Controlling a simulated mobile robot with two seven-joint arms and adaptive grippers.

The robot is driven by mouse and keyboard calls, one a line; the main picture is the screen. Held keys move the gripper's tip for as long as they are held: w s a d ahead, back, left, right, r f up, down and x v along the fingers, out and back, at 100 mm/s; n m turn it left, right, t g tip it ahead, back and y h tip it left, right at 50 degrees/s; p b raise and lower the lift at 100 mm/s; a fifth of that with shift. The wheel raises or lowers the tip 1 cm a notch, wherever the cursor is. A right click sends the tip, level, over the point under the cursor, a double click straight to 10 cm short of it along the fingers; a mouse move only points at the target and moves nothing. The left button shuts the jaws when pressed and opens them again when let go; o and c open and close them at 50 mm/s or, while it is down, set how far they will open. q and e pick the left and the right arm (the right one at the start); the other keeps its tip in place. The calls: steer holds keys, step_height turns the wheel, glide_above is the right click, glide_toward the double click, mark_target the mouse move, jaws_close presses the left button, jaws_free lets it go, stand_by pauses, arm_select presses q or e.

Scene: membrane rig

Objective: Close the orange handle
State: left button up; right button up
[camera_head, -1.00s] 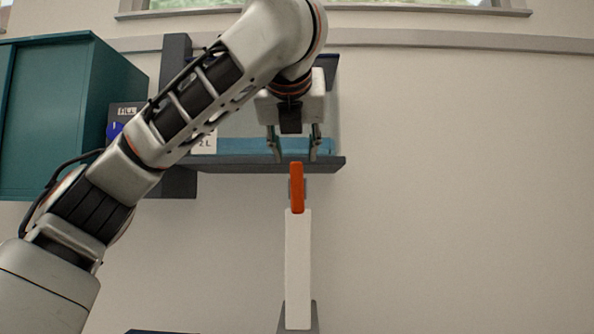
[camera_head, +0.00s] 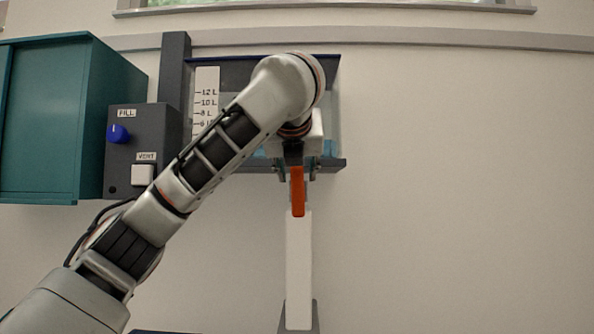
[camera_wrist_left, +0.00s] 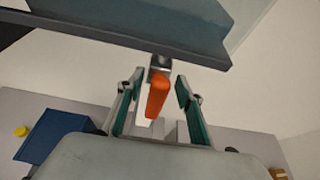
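The orange handle (camera_head: 298,195) hangs upright below the tank shelf, above a white vertical pipe (camera_head: 299,265). My left gripper (camera_head: 297,174) is in front of the shelf edge at the handle's upper end, one finger to each side. In the left wrist view, the orange handle (camera_wrist_left: 157,95) lies between the two open fingers of the left gripper (camera_wrist_left: 159,84). There is a gap on both sides, and I see no contact. The handle's top is partly hidden by the gripper in the head view. My right gripper is not in view.
A clear tank with a litre scale (camera_head: 207,88) stands on a dark shelf (camera_head: 335,166) just above. A grey panel (camera_head: 120,165) with a blue knob (camera_head: 119,134) and white vent button (camera_head: 143,175) is left, beside a teal cabinet (camera_head: 40,120). The right wall is bare.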

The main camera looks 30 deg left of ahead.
arm_select(q)
jaws_close()
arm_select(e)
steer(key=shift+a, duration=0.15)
